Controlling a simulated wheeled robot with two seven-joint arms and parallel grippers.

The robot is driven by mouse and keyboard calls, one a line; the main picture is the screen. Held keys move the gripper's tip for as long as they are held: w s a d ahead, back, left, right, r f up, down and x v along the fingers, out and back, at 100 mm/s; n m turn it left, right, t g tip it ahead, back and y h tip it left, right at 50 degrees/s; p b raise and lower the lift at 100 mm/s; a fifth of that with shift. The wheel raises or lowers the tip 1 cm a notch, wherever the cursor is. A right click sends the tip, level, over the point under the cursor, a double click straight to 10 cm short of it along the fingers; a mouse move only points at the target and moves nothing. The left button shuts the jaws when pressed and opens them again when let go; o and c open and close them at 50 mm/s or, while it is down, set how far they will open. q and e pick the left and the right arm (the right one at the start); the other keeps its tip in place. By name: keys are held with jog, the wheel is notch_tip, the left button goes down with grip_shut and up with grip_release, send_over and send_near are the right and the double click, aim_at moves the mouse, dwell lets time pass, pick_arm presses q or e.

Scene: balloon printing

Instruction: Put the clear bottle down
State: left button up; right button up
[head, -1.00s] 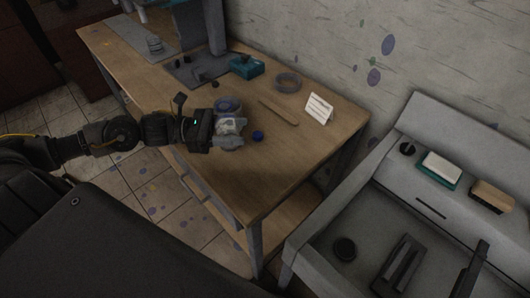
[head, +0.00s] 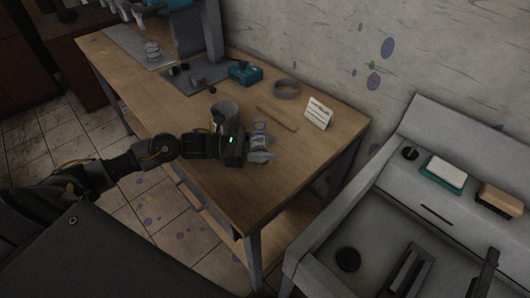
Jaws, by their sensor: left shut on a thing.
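My left gripper (head: 261,150) reaches in from the left over the front part of the wooden table (head: 232,190). Its jaws are shut on the clear bottle (head: 259,127), of which only a small, pale, purplish part shows beyond the fingers. The rest of the bottle is hidden by the gripper. I cannot tell whether its base touches the table. My right gripper is not in view.
A grey cylindrical container (head: 225,113) stands just behind my left wrist. A grey ring (head: 287,88), a flat wooden stick (head: 277,118), a white card (head: 319,112) and a teal box (head: 245,72) are further back. A grey sink (head: 380,230) is at right.

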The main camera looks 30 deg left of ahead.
pick_arm(q)
jog(key=shift+f, duration=0.9)
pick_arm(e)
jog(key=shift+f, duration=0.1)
pick_arm(q)
jog(key=shift+f, duration=0.1)
jog(key=o, duration=0.8)
jog(key=shift+o, duration=1.2)
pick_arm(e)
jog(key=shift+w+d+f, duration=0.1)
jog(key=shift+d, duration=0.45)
